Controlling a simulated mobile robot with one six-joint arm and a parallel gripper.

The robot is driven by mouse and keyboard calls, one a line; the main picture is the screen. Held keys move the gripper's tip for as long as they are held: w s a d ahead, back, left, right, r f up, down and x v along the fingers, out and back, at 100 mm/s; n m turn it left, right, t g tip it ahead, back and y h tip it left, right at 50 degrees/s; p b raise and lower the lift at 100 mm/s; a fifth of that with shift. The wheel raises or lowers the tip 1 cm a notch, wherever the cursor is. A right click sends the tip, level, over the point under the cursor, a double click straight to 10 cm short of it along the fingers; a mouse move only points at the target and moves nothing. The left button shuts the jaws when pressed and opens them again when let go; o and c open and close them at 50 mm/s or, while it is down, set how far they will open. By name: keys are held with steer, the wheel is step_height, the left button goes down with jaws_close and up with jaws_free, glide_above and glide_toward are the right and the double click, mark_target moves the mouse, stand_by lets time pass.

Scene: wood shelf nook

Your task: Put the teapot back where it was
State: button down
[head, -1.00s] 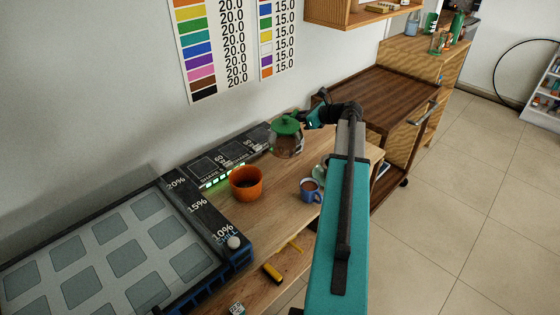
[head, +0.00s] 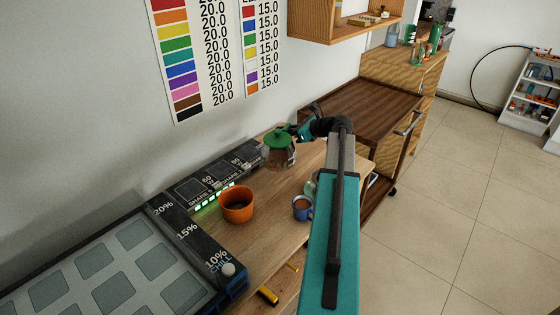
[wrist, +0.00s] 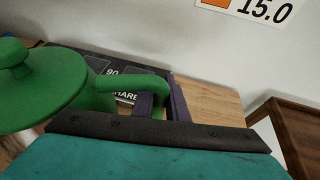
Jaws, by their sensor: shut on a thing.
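The teapot (head: 279,150) has a green lid and handle and a see-through body with something brown in it. It is upright at the far end of the wooden counter, beside the dark panel. My gripper (head: 302,132) comes from the right and is shut on its handle. In the wrist view the teapot's green lid and top (wrist: 35,85) fill the left, and the handle reaches right to the dark fingers of my gripper (wrist: 158,105). I cannot tell whether the teapot's base touches the counter.
An orange cup (head: 237,207) and a blue mug (head: 302,208) with brown liquid stand on the counter (head: 265,232), nearer than the teapot. The labelled dark panel (head: 190,185) runs along the wall. A brown cart (head: 370,100) stands beyond. My arm hides part of the right edge.

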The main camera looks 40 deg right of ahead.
steer(key=shift+f, duration=1.8)
steer(key=shift+f+p, duration=0.8)
steer(key=shift+f, duration=1.65)
steer(key=c, duration=1.7)
jaws_free()
steer(key=shift+c, duration=0.2)
steer(key=shift+f+b, duration=0.2)
steer(key=shift+b, duration=0.4)
steer(key=b+v, duration=0.1)
steer(key=v, duration=1.3)
steer(key=shift+a+b, duration=0.3)
steer(key=shift+a, duration=0.1)
steer(key=shift+r, duration=0.1)
